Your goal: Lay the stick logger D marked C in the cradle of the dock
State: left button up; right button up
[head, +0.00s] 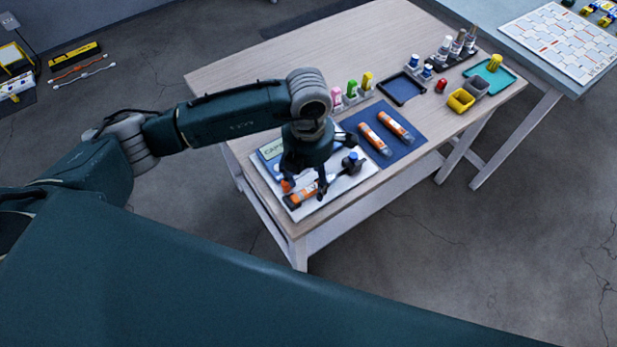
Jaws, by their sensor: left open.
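My left gripper (306,190) is open and points down over the white dock board (324,203) at the table's near left corner. An orange stick logger (303,194) with a dark end lies on that board, at or between the fingertips. The fingers partly hide it, and I cannot tell how it sits in a cradle. Two more orange and white stick loggers, one nearer (374,140) and one farther (396,126), lie side by side on a dark blue mat (407,144). The letters on the loggers are too small to read. My right gripper is not in view.
Behind the mat stand pink, green and yellow capped items (352,90), a dark tray (402,88) and several bottles. Yellow (460,100) and grey bins and a teal tray (507,78) are at the right. The table's back left (240,78) is clear.

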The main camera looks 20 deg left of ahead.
pick_arm(q)
jog(key=shift+r+p, duration=1.4)
jog(key=shift+r, duration=1.25)
jog(key=shift+f, duration=0.1)
